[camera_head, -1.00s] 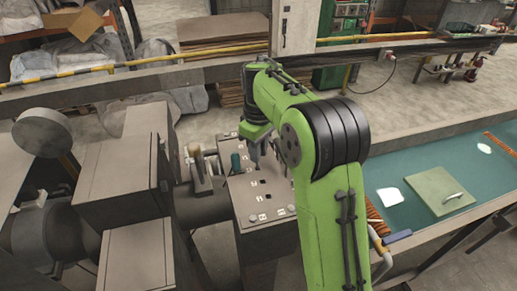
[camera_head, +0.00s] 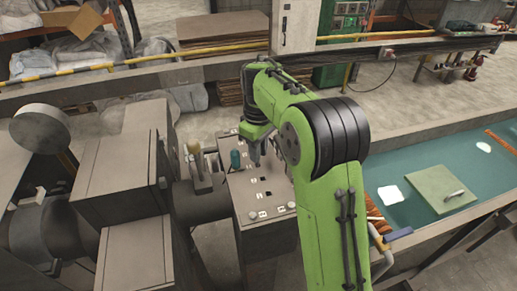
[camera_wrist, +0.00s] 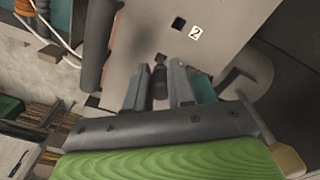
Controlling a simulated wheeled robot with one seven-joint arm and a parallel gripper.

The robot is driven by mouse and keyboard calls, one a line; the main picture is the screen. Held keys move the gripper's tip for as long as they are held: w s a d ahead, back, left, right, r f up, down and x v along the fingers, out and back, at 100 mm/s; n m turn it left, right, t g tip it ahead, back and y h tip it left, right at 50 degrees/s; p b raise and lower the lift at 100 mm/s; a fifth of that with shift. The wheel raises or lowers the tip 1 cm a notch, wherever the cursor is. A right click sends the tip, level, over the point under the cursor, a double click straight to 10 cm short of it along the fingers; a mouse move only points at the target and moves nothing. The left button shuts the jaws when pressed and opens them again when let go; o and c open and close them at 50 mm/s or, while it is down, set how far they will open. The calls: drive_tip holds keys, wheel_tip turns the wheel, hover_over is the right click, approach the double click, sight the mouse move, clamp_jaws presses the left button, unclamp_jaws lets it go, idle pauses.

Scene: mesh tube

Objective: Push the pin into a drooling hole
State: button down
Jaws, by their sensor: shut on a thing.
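A grey panel (camera_head: 262,210) with several dark square holes and small white number labels lies below my gripper. In the head view, my gripper (camera_head: 255,152) is over the panel's far part, and the pin cannot be made out.
A teal upright part (camera_head: 236,160) stands on the panel just left of my gripper.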

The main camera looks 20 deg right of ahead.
drive_tip(key=shift+f+b, duration=0.95)
drive_tip(key=shift+f, duration=0.5)
idle(0.9)
drive_tip(key=c, duration=0.9)
unclamp_jaws()
wheel_tip(320, 180, up, 15)
drive_tip(key=p, duration=0.4)
drive_tip(key=s+m+t+b, duration=0.3)
drive_tip(key=s+m+b, duration=0.15)
drive_tip(key=s, duration=0.95)
drive_tip(key=s+f+m+t+b, duration=0.2)
drive_tip(key=s+f+b, duration=0.1)
drive_tip(key=s+f, duration=0.9)
drive_tip(key=shift+s+m+t, duration=0.3)
drive_tip(key=shift+s+m, duration=0.05)
drive_tip(key=shift+s, duration=0.5)
drive_tip(key=shift+a, duration=0.1)
